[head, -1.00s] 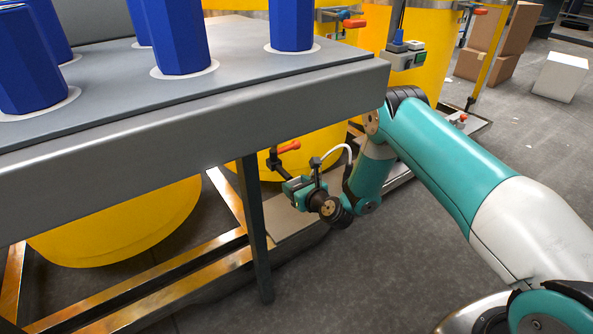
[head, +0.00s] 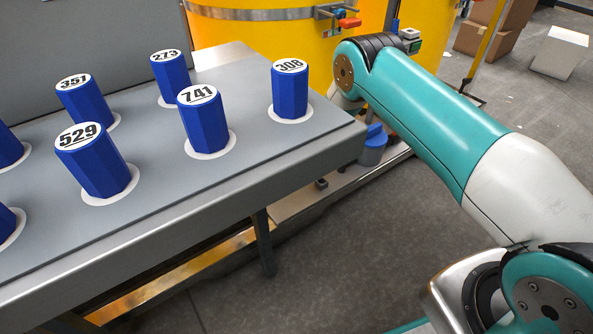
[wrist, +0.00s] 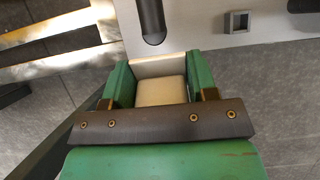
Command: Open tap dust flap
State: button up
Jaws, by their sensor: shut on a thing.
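In the wrist view, my gripper (wrist: 159,78) has its two green fingers on either side of a pale beige block (wrist: 160,92) and is shut on it. I cannot tell whether this block is the dust flap. A tap with an orange-red handle (head: 349,22) is on a yellow tank at the top. No dust flap can be made out for sure in either view.
A grey table (head: 250,160) with several numbered blue blocks fills the left. A blue and grey cylinder (head: 372,150) stands just past its corner. In the wrist view, a dark rod (wrist: 151,22) and a small square socket (wrist: 238,22) are ahead. Grey floor is clear at front.

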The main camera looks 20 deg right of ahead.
jog(key=g+b, duration=0.1)
jog(key=g+h+b, duration=0.1)
jog(key=g+b, duration=0.1)
jog(key=g, duration=0.1)
jog(key=shift+w+r, duration=0.2)
jog(key=shift+w, duration=0.1)
jog(key=shift+r+g+h+b, duration=0.15)
jog(key=shift+g+h+b, duration=0.25)
jog(key=shift+g+b, duration=0.7)
jog(key=shift+r+g+b, duration=0.25)
jog(key=shift+g+b, duration=0.15)
jog(key=shift+b, duration=0.2)
jog(key=o, duration=0.9)
jog(key=shift+c, duration=0.2)
notch_tip(320, 180, up, 17)
jog(key=w+p, duration=0.2)
jog(key=p, duration=0.4)
jog(key=shift+w+a, duration=0.3)
jog(key=shift+a, duration=0.1)
jog(key=shift+r, duration=0.1)
